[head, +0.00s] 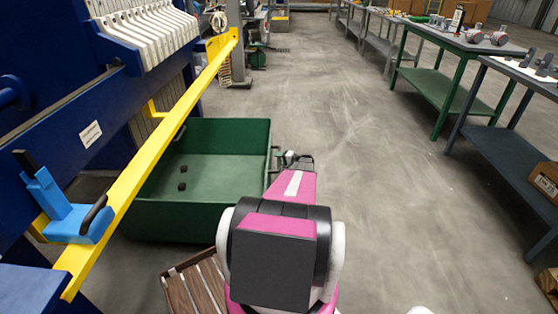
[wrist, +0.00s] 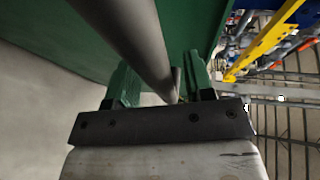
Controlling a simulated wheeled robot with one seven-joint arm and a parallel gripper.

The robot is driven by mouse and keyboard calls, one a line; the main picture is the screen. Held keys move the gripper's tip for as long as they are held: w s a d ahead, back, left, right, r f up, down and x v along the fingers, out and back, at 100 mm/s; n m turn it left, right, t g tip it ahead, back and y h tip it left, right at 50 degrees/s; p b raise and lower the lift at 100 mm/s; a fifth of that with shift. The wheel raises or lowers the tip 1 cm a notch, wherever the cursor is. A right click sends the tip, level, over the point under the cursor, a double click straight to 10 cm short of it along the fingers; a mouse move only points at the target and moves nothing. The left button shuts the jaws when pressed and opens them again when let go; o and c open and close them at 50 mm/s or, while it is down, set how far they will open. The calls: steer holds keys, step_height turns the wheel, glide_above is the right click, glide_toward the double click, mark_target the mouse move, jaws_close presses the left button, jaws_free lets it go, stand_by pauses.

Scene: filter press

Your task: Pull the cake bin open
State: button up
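The cake bin (head: 185,218) is a large green open-topped box on the floor, partly under the blue press. A dark handle bar (head: 270,160) runs along its right side. In the wrist view the grey handle bar (wrist: 130,40) crosses in front of the green bin wall (wrist: 50,35). My gripper (head: 290,158) is at the bin's right side, by the handle. In the wrist view my gripper's green fingers (wrist: 162,82) stand apart, with the bar passing between them. A gap shows beside the bar, and contact is not visible. In the head view my arm hides part of the bin's near right corner.
A yellow rail (head: 150,160) slopes along the blue press above the bin's left side. Small dark lumps (head: 182,186) lie in the bin. A slatted wooden pallet (head: 195,285) lies in front. Open floor (head: 345,130) stretches right to the workbenches (head: 440,90).

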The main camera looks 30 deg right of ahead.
steer(key=v, duration=1)
steer(key=shift+s+d+r, duration=0.15)
steer(key=shift+s+d, duration=0.05)
steer(key=shift+s, duration=0.1)
steer(key=shift+s+d, duration=0.1)
